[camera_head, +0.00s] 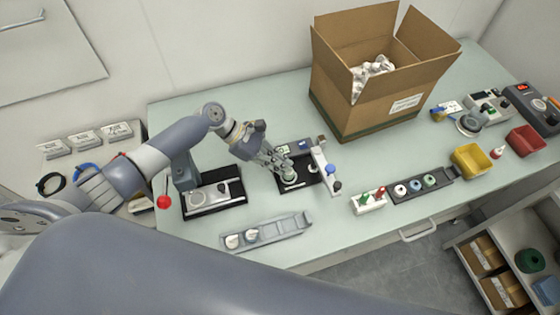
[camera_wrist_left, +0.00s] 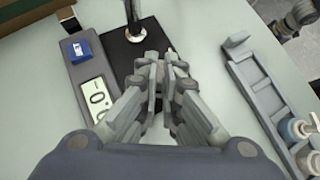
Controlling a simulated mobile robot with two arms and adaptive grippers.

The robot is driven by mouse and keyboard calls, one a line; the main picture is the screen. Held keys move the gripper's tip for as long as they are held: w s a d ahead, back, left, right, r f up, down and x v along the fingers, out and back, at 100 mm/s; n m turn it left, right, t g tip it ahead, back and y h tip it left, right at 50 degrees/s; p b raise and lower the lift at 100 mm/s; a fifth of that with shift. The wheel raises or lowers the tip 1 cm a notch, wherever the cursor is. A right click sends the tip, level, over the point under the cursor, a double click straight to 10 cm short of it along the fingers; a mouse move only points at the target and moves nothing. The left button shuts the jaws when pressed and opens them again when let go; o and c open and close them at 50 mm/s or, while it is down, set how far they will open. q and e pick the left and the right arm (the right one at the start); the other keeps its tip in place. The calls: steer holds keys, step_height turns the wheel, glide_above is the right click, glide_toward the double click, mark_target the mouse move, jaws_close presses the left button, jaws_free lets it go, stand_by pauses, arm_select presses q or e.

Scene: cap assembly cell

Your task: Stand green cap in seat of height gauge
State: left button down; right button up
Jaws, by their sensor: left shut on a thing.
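The height gauge (camera_head: 322,165) stands mid-table, with a black base, a display panel and an upright post. The wrist view shows its black base (camera_wrist_left: 118,52), display (camera_wrist_left: 95,97), blue block (camera_wrist_left: 82,50) and a silver ring-like part (camera_wrist_left: 135,34). My left gripper (camera_head: 284,172) is over the left part of this base, fingers pointing down. It is shut on the green cap (camera_head: 289,178), low over the base; whether the cap touches it I cannot tell. In the wrist view, the closed fingers (camera_wrist_left: 166,68) hide the cap. My right gripper is not in view.
A grey tray (camera_head: 282,230) with two white caps lies in front. A cardboard box (camera_head: 370,105) stands behind. A press-like device (camera_head: 212,199) is left. Bare table lies between them.

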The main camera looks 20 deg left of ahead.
arm_select(q)
steer(key=shift+f, duration=0.2)
stand_by(0.6)
steer(key=c, duration=1.7)
jaws_free()
steer(key=shift+r, duration=0.1)
step_height(320, 180, up, 7)
steer(key=p, duration=0.5)
